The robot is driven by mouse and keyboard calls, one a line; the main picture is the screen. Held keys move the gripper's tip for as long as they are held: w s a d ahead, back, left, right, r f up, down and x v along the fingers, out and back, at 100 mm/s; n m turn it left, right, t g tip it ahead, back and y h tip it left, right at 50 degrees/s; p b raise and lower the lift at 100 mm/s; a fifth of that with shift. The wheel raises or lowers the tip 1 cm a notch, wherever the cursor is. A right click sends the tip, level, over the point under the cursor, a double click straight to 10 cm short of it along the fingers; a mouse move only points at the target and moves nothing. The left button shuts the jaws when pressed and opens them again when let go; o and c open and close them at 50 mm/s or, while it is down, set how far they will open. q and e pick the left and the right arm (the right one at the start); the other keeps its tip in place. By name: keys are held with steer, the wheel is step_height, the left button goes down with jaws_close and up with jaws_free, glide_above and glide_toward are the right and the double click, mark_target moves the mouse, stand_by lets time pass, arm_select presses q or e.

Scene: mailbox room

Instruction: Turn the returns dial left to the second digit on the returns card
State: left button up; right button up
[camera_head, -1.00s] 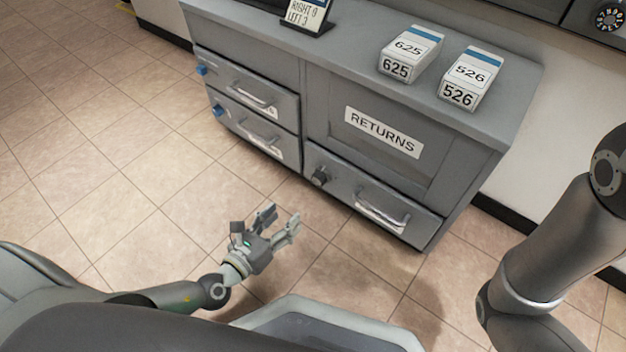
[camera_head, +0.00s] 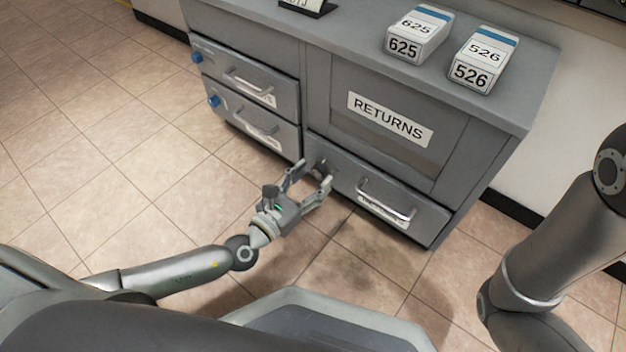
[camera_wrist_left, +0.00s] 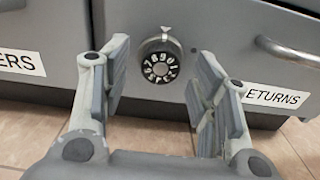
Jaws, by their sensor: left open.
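The returns dial (camera_wrist_left: 161,62) is a round black dial with white digits in a grey ring, on the front of the lower right drawer, with a small pointer above it. In the head view the dial (camera_head: 322,168) is partly hidden by my gripper. My left gripper (camera_head: 309,178) is open in front of the dial. In the left wrist view its fingers (camera_wrist_left: 160,88) stand on either side of the dial, apart from it. The returns card (camera_head: 306,5) stands on the cabinet top, mostly cut off at the picture's top edge. My right arm shows at the right, its gripper out of view.
The grey cabinet has a RETURNS panel (camera_head: 389,120) above the drawer with a metal handle (camera_head: 386,200). Two boxes, 625 (camera_head: 418,35) and 526 (camera_head: 483,63), stand on top. Drawers with blue knobs (camera_head: 214,101) are at the left. The tiled floor before the cabinet is clear.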

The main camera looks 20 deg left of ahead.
arm_select(q)
steer(key=shift+w+d, duration=0.15)
steer(key=shift+w, duration=0.2)
steer(key=shift+c, duration=0.5)
steer(key=c, duration=1)
steer(key=shift+o, duration=0.2)
steer(key=shift+n, duration=0.3)
